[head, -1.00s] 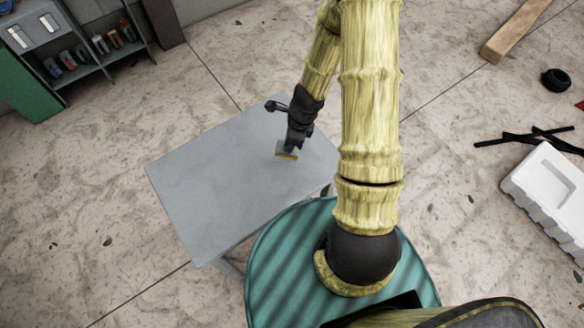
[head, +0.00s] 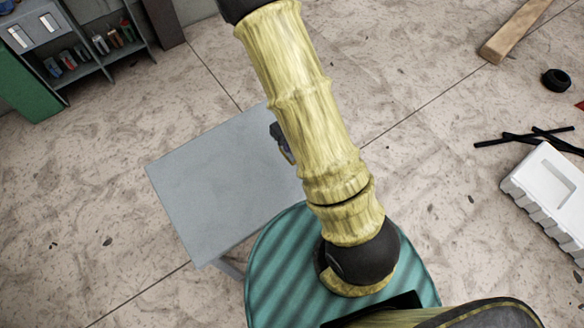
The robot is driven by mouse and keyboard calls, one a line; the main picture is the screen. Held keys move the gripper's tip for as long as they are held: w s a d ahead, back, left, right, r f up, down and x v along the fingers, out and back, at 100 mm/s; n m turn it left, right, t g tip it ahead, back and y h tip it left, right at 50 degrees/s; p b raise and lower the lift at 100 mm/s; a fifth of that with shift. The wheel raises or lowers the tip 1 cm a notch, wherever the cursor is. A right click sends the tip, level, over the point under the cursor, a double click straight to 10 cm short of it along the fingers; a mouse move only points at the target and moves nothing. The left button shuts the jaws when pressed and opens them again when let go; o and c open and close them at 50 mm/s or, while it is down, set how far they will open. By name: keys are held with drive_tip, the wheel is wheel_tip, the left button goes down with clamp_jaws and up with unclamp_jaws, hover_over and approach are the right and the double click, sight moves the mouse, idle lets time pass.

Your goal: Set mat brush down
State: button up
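The grey table (head: 215,185) stands in the middle left, its right part covered by my yellow arm. A small dark part of my gripper (head: 279,132) shows at the arm's left edge, over the table's right part. Just below it is a small bluish and tan sliver (head: 287,152), which may be part of the mat brush. The fingertips and most of the brush are hidden behind the arm. I cannot tell whether the gripper holds the brush or whether the brush touches the table.
The visible left and middle of the tabletop is bare. A round green striped surface (head: 275,270) lies under my arm's base. A shelf (head: 85,50) with small items is at upper left. A wooden beam (head: 515,30), black bars (head: 530,138) and a white case (head: 550,195) lie right.

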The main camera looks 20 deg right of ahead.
wheel_tip(320, 180, down, 6)
drive_tip(key=b, duration=0.3)
drive_tip(key=shift+f, duration=0.15)
drive_tip(key=shift+f+b, duration=1.25)
drive_tip(key=shift+f, duration=0.65)
clamp_jaws()
drive_tip(key=o, duration=1)
unclamp_jaws()
drive_tip(key=shift+r, duration=0.15)
wheel_tip(320, 180, up, 12)
drive_tip(key=p, duration=0.6)
drive_tip(key=shift+p, duration=0.3)
